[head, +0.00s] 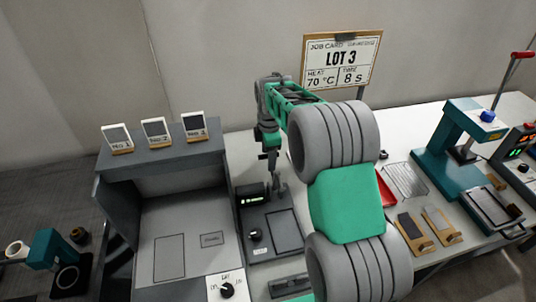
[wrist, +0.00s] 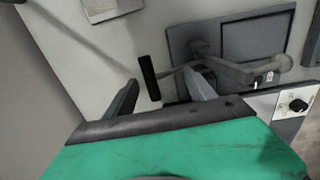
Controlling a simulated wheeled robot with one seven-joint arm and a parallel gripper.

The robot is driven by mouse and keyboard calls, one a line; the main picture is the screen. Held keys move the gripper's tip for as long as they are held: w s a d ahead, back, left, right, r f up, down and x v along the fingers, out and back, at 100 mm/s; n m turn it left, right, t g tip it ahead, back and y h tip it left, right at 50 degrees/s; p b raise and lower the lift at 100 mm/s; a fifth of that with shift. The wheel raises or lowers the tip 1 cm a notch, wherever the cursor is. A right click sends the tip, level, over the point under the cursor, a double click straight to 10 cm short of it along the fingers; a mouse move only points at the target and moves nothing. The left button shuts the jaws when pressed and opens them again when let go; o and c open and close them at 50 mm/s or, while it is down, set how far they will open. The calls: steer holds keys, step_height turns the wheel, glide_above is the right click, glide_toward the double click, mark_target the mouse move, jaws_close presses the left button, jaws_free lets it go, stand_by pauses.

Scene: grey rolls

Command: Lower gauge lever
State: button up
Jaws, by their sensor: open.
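The gauge is a dark grey unit (head: 285,252) with a lit green display, a knob and a flat plate, right of the grey booth. It also shows in the wrist view (wrist: 240,45), with a grey arm over its plate. A black cylindrical grip (wrist: 149,77) on a thin rod looks like the gauge lever. My gripper (head: 268,160) is above the back of the gauge, at the end of my green and grey arm. In the wrist view my gripper (wrist: 165,90) is open, and the black grip appears between its fingers. I cannot tell whether they touch it.
A grey booth (head: 160,162) with several sample cards on top stands left. A job card (head: 342,60) reads LOT 3, 70 °C, 8 s. Right are a red tray (head: 384,190), a wire rack (head: 405,180) and a teal press (head: 452,140) with a red-tipped handle. My arm hides the table's middle.

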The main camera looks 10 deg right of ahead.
steer(key=shift+f, duration=0.25)
steer(key=shift+c, duration=0.4)
jaws_close()
stand_by(0.4)
